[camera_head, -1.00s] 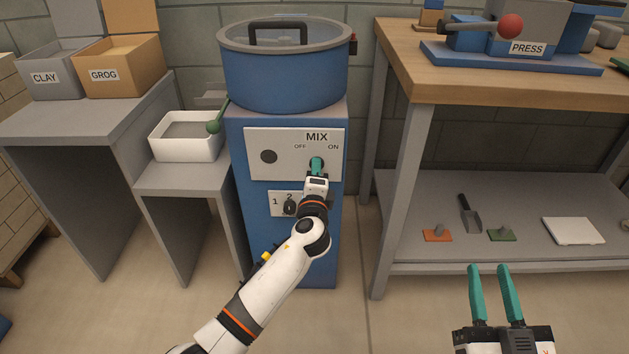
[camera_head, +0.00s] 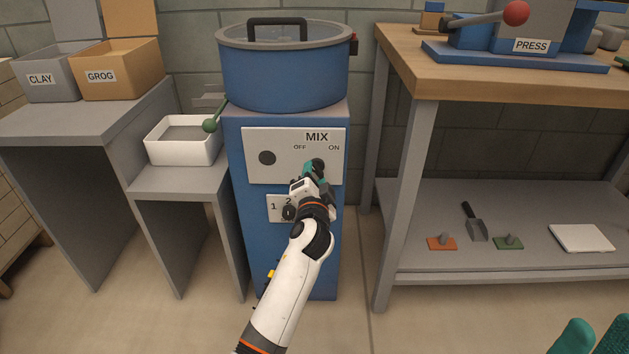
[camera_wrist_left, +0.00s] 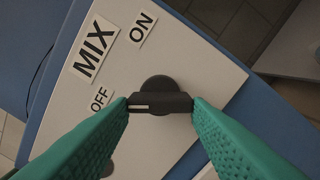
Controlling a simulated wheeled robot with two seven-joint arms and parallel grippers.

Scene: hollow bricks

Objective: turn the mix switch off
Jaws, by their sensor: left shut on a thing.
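The mix switch is a dark round knob with a raised bar (camera_wrist_left: 160,103), seen close in the left wrist view. A pale mark on the bar's left end points toward the OFF label (camera_wrist_left: 99,99); the ON label (camera_wrist_left: 142,27) lies above. My left gripper (camera_head: 317,172) is at the knob on the front panel (camera_head: 253,141) of the blue mixer. Its teal fingers (camera_wrist_left: 160,105) are shut on the two ends of the bar. In the head view the gripper partly covers the knob (camera_head: 318,164). My right gripper (camera_head: 597,337) is empty, with its fingers apart, at the bottom right edge.
A second dial (camera_head: 289,212) marked 1 and 2 sits just below the left gripper. A lidded blue pot (camera_head: 283,80) tops the mixer. A workbench (camera_head: 412,85) with a press stands to the right, a white tray (camera_head: 183,152) to the left. The floor in front is clear.

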